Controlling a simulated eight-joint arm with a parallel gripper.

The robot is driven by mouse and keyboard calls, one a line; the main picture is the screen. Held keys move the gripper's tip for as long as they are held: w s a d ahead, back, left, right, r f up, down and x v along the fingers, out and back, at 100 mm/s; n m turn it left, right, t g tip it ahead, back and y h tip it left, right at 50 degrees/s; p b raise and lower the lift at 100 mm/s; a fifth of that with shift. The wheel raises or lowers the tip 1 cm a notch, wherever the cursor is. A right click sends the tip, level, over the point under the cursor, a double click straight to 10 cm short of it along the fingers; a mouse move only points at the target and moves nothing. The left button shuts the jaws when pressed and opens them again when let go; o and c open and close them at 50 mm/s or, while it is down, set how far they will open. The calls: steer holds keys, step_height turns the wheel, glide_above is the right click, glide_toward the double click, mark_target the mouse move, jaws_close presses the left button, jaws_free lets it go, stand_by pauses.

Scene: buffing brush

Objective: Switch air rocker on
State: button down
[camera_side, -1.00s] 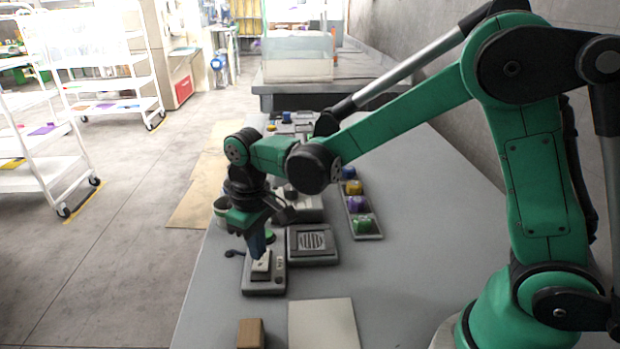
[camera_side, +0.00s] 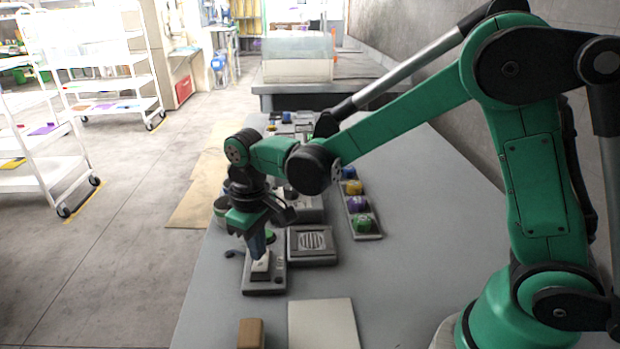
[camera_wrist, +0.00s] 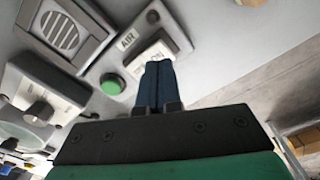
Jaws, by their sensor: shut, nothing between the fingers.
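The air rocker (camera_side: 261,264) is a pale switch on a small grey box (camera_side: 265,287) near the left edge of the bench. In the wrist view the rocker (camera_wrist: 150,57) sits beside the printed word AIR, and letters ending in "ON" show partly behind the fingers. My gripper (camera_side: 258,256) points down with its blue fingers closed together and empty. Its fingertips (camera_wrist: 158,64) are at the rocker, over its near part in the wrist view. They appear to touch it, but the exact contact is hidden.
A green button (camera_wrist: 112,84) is beside the rocker. A tray of coloured knobs (camera_side: 361,211) is farther right. A pale flat plate (camera_side: 323,324) and a brown block (camera_side: 250,333) lie in front.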

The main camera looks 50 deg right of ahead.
steer(key=shift+f, duration=1.25)
stand_by(0.4)
steer(key=shift+r, duration=3.55)
steer(key=shift+s+d+r, duration=0.15)
steer(key=s+d+r+m+t, duration=0.3)
steer(key=s+d+t, duration=0.4)
steer(key=s, duration=0.1)
steer(key=shift+d, duration=0.15)
